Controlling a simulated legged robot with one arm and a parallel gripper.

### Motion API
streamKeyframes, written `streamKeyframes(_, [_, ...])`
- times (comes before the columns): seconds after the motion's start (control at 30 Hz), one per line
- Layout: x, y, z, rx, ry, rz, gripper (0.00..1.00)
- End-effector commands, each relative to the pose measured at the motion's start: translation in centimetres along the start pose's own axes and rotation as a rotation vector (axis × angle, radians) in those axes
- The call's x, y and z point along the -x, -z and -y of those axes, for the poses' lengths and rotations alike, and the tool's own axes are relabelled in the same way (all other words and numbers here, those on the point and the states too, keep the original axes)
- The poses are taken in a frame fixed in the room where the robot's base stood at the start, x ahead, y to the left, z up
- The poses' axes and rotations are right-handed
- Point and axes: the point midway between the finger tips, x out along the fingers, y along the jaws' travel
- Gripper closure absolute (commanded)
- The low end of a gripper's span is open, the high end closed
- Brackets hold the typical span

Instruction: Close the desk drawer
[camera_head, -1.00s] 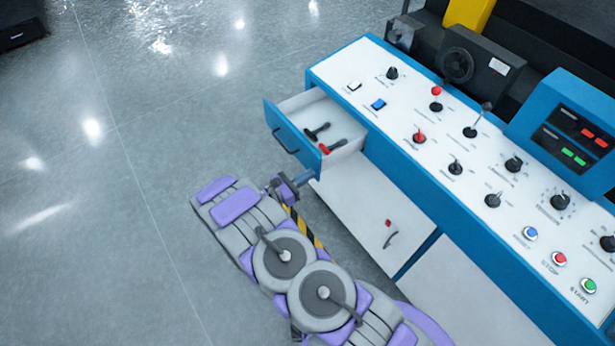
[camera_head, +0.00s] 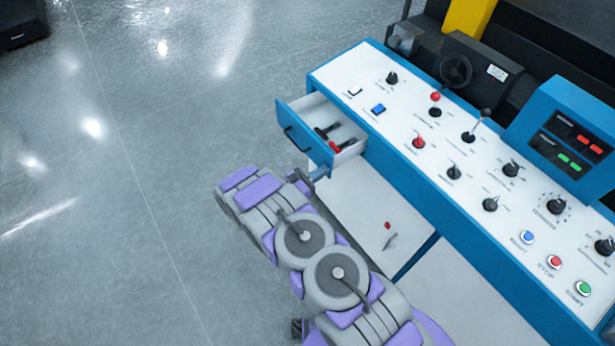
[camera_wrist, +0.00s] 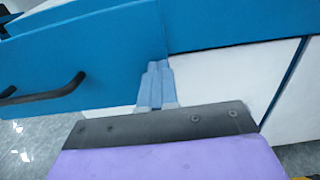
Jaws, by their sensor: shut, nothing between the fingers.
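The desk drawer (camera_head: 293,139) has a blue front with a dark bar handle and stands partly open at the left end of the blue and white control desk (camera_head: 350,74). Dark and red-handled tools (camera_head: 336,142) lie inside it. My gripper (camera_head: 319,173) is shut and empty at the lower right corner of the drawer front. In the wrist view my gripper's closed fingers (camera_wrist: 156,84) point at the right end of the blue drawer front (camera_wrist: 105,57). The handle (camera_wrist: 45,92) is to their left. I cannot tell whether the fingertips touch the front.
The desk top carries several knobs, levers and buttons. A white cabinet door (camera_head: 365,215) with a small handle is below the drawer. Grey shiny floor (camera_head: 110,200) is free to the left.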

Motion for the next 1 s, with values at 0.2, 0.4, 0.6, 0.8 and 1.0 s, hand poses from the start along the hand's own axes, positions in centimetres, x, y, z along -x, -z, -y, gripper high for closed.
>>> streamKeyframes(0.2, [-4.4, -0.1, 0.2, -0.001, 0.007, 0.002, 1.00])
streamKeyframes(0.4, [-8.0, 0.0, 0.1, -0.001, 0.006, 0.005, 1.00])
streamKeyframes(0.6, [-11.5, 0.0, 0.0, 0.000, 0.005, 0.007, 1.00])
streamKeyframes(0.8, [-14.0, 0.0, 0.1, -0.002, 0.005, 0.005, 1.00])
streamKeyframes(1.0, [-15.1, -0.1, -0.1, -0.001, 0.002, 0.005, 1.00])
